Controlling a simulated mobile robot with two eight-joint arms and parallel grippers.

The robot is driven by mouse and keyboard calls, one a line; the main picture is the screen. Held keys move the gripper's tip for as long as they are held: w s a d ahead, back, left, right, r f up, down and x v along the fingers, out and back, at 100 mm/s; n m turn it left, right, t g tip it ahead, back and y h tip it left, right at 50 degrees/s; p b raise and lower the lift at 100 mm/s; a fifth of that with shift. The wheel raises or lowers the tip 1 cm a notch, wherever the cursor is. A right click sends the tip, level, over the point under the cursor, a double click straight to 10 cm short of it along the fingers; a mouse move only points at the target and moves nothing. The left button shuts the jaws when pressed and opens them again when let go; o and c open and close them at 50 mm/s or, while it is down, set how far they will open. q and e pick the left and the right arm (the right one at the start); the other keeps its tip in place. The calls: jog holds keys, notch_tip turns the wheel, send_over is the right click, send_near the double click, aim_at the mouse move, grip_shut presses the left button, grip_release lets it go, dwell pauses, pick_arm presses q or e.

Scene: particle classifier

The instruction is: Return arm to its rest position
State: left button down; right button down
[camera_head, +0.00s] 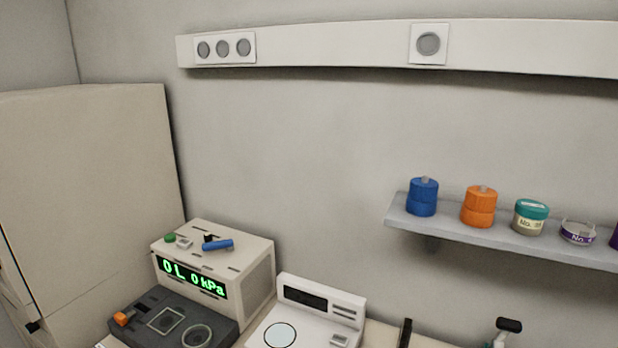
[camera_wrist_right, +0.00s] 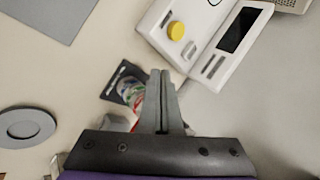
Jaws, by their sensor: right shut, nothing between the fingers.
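My right gripper (camera_wrist_right: 163,76) shows in the right wrist view, at the lower middle. Its two grey fingers lie together, shut and empty, pointing up the picture. Behind the fingers lies a dark stand or card (camera_wrist_right: 124,85) with small coloured parts, partly hidden by them. I cannot tell how far the fingertips are from it. No contact is visible. Neither gripper can be made out in the head view, and my left gripper is not in view.
A white device (camera_wrist_right: 205,35) with a yellow knob is near the fingertips, upper right. A grey round dish (camera_wrist_right: 25,126) lies left. In the head view stand a kPa-display box (camera_head: 215,268), a dark device (camera_head: 173,318), a white scale (camera_head: 318,302) and a wall shelf (camera_head: 500,236) with jars.

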jog(key=s+d+f+n+g, duration=0.1)
jog(key=s+d+f+n, duration=0.1)
jog(key=s+n, duration=0.5)
jog(key=s+d+f+n+g+h, duration=0.1)
jog(key=s+d+n, duration=0.3)
jog(key=s+n, duration=0.4)
jog(key=shift+s+d+f+p, duration=0.35)
jog(key=shift+s+f, duration=0.55)
jog(key=shift+s, duration=1.05)
jog(key=shift+a, duration=0.1)
